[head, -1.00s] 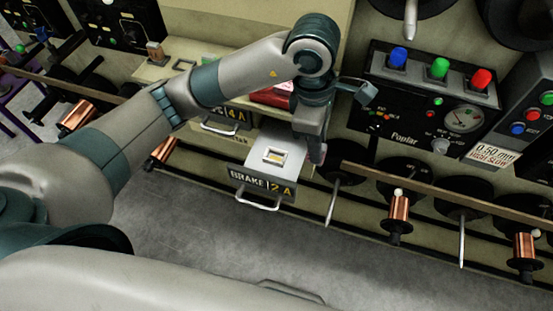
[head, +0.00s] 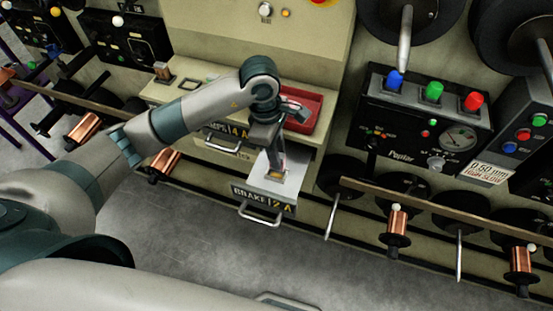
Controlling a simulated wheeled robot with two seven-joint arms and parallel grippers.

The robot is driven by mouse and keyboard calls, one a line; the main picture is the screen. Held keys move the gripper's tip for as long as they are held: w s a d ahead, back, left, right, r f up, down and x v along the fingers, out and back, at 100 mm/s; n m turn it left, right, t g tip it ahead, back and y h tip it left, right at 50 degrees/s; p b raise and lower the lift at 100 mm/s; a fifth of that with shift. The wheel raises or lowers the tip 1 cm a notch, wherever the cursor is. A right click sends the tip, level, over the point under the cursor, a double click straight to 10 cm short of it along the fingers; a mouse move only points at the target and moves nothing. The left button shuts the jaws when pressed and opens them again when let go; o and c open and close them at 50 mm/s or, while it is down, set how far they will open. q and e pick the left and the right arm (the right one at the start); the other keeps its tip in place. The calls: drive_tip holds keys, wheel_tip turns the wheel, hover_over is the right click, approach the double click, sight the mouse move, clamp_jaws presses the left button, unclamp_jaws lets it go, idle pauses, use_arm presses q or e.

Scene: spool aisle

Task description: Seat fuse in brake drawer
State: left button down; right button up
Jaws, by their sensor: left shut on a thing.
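The brake drawer (head: 253,180), labelled "BRAKE 2 A", stands pulled out from the cabinet below the bench top. The socket in its top face is largely covered by my gripper; only a bit of a yellowish edge shows. My left gripper (head: 278,168) comes in from the left and points down over the drawer top. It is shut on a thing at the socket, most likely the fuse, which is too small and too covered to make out. I cannot tell whether it sits in the socket or just above it. My right gripper is not in view.
A red tray (head: 306,113) lies on the bench top behind my left wrist. Another drawer (head: 221,139), marked "4 A", is up and left of the brake drawer. A black control panel (head: 422,122) and copper spools (head: 397,221) are to the right.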

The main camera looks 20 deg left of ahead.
use_arm(q)
drive_tip(key=shift+w+a+f, duration=0.1)
drive_tip(key=shift+a, duration=0.1)
drive_tip(key=shift+f, duration=0.3)
wheel_tip(320, 180, down, 3)
drive_tip(key=shift+r+p, duration=0.1)
drive_tip(key=shift+p, duration=0.8)
drive_tip(key=shift+f, duration=0.2)
drive_tip(key=shift+f, duration=0.15)
